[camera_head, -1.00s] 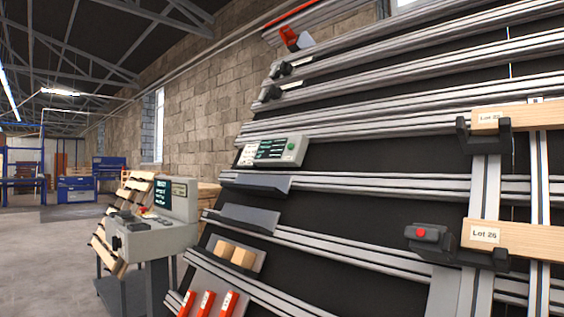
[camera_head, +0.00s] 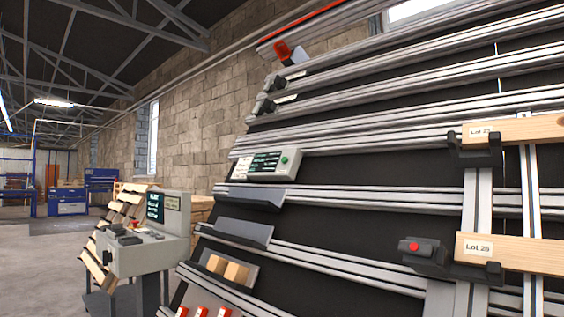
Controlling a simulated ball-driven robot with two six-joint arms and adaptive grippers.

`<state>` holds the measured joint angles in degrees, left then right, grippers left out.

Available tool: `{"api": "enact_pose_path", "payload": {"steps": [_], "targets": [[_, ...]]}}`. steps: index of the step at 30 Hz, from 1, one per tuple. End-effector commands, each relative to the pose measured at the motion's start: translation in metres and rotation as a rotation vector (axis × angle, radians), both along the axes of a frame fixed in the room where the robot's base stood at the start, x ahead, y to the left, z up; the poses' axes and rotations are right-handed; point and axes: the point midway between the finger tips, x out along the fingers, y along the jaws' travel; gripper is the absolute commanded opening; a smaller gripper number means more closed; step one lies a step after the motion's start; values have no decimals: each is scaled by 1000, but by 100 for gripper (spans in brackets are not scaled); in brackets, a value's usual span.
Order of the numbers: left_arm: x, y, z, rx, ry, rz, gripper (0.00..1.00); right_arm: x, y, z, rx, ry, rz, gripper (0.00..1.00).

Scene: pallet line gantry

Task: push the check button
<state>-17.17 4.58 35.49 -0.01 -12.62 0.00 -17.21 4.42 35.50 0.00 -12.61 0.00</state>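No label that reads "check" is legible, so I cannot tell which button it is. A grey panel (camera_head: 238,167) with dark screens is mounted on the rail wall, with a small green button (camera_head: 285,160) at its right end. A grey console (camera_head: 137,261) with a lit screen and small controls stands at the lower left. Neither of my grippers is in view.
Sloping metal rails (camera_head: 330,181) cross the dark wall. Two small wooden blocks (camera_head: 236,272) lie on a lower ledge, above several red items (camera_head: 201,312). A slatted wooden rack (camera_head: 122,208) stands behind the console. Open floor (camera_head: 35,265) lies at the far left.

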Motion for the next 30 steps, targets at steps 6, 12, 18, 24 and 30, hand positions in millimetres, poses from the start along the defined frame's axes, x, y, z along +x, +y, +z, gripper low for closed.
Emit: {"api": "enact_pose_path", "payload": {"steps": [6, 12, 18, 24, 30], "targets": [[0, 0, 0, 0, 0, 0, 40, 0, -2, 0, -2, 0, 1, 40], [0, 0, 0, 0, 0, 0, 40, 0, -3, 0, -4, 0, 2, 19], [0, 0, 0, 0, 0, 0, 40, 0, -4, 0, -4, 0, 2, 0], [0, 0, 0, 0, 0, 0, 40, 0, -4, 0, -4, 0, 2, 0], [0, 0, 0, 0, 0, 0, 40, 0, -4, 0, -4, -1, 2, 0]]}}
